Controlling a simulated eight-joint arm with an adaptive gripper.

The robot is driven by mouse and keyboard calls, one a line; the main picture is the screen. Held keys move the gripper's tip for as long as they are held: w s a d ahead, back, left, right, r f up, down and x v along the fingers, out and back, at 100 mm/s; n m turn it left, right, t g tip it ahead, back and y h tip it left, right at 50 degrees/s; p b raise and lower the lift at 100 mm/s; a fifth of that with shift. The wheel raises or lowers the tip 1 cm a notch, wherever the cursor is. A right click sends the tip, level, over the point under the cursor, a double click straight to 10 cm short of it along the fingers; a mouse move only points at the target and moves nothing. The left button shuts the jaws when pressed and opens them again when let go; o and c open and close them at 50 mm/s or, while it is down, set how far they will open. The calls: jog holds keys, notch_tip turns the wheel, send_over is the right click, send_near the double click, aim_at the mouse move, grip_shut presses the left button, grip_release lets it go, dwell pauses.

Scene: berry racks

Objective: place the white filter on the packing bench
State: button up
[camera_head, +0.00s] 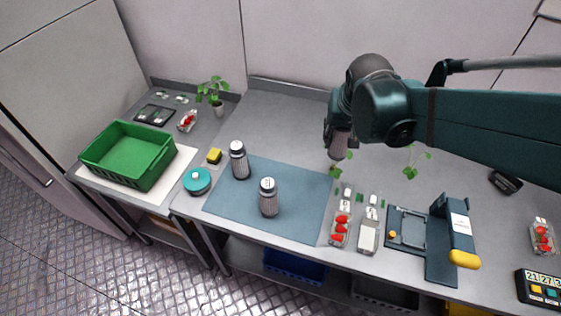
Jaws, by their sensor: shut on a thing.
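My gripper (338,146) is above the grey packing bench (290,125), right of the blue mat. It is shut on a pale, rounded thing, mostly hidden by the dark wrist, so I cannot tell whether it is the white filter. Two grey, ribbed canisters with dark bands and pale labelled tops stand upright on the mat, one at the back left (238,161) and one nearer the front (268,198). My gripper is apart from both.
A green crate (150,145) stands on the left bench. Berry punnets (340,231) and a dark press-like device (440,240) are right. The back middle is clear.

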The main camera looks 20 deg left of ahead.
jog(key=s+a+n+y, duration=0.1)
jog(key=s+a+n, duration=0.3)
jog(key=a, duration=0.7)
jog(key=shift+m, duration=0.6)
jog(key=shift+s+d+f+p, duration=0.1)
jog(key=shift+d+f+p, duration=0.1)
jog(key=shift+f, duration=1.1)
jog(key=shift+s+d+f+p, duration=0.1)
jog(key=shift+f+p, duration=0.05)
jog(key=shift+f, duration=1.1)
jog(key=b, duration=0.1)
send_near(295, 174)
jog(key=shift+w+a+r, duration=0.1)
jog(key=shift+w+a, duration=0.05)
jog(key=shift+w, duration=0.25)
jog(key=shift+w+a+r, duration=0.1)
jog(key=shift+w+a, duration=0.1)
jog(key=shift+w, duration=0.25)
jog(key=shift+f+b, duration=0.5)
jog(key=shift+f, duration=1.6)
jog(key=shift+f, duration=0.2)
jog(key=o, duration=0.9)
jog(key=shift+r, duration=0.1)
